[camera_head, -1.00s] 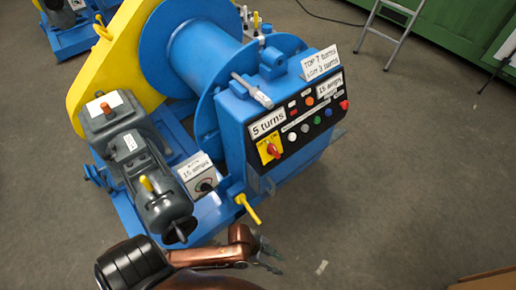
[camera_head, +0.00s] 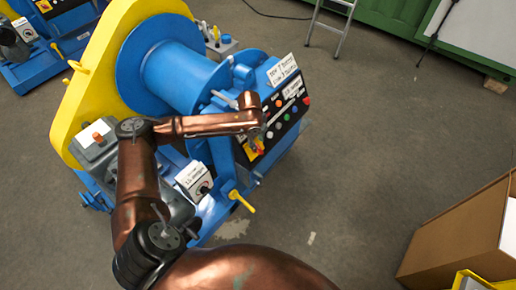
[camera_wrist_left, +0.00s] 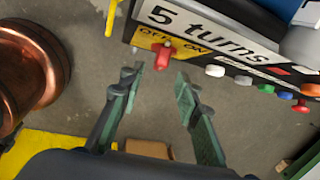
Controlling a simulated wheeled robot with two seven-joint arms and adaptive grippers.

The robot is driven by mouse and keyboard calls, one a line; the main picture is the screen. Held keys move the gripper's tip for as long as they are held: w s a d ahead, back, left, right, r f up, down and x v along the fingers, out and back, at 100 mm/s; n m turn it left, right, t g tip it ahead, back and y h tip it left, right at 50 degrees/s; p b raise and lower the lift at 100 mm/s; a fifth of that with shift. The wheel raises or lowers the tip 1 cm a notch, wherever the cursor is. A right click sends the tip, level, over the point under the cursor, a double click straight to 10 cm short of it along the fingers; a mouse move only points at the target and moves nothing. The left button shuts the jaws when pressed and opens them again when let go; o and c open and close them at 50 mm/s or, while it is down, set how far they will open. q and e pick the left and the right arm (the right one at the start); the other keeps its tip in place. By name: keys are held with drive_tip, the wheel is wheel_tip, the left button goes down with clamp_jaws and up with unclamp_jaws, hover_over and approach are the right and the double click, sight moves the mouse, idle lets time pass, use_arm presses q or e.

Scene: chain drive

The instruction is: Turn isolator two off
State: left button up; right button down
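A red rotary switch on a yellow OFF/ON plate sits on the front of the blue control box (camera_head: 240,155). In the left wrist view the red switch handle (camera_wrist_left: 161,54) is clear, with the yellow plate (camera_wrist_left: 185,47) behind it. No isolator number is readable, and I cannot tell its set position. In the head view my left gripper (camera_head: 257,140) is at the panel and partly covers the switch. In the left wrist view its green-padded fingers (camera_wrist_left: 158,82) are apart and empty, the switch showing beyond their tips. My right gripper is not in view.
Coloured buttons (camera_wrist_left: 250,80) run along the panel beside the switch, under a "5 turns" label (camera_wrist_left: 210,30). A yellow-handled lever (camera_head: 242,201) sticks out below. A second blue machine (camera_head: 45,60) stands upper left. A cardboard box (camera_head: 455,235) stands lower right; floor between is clear.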

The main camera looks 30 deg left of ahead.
sight(259, 148)
use_arm(q)
drive_tip(key=f, duration=0.2)
drive_tip(key=f+b, duration=0.1)
drive_tip(key=f, duration=0.1)
drive_tip(key=w+f, duration=0.1)
drive_tip(key=f, duration=0.1)
drive_tip(key=shift+f+b, duration=0.25)
drive_tip(key=shift+b, duration=0.15)
drive_tip(key=shift+c, duration=0.4)
clamp_jaws()
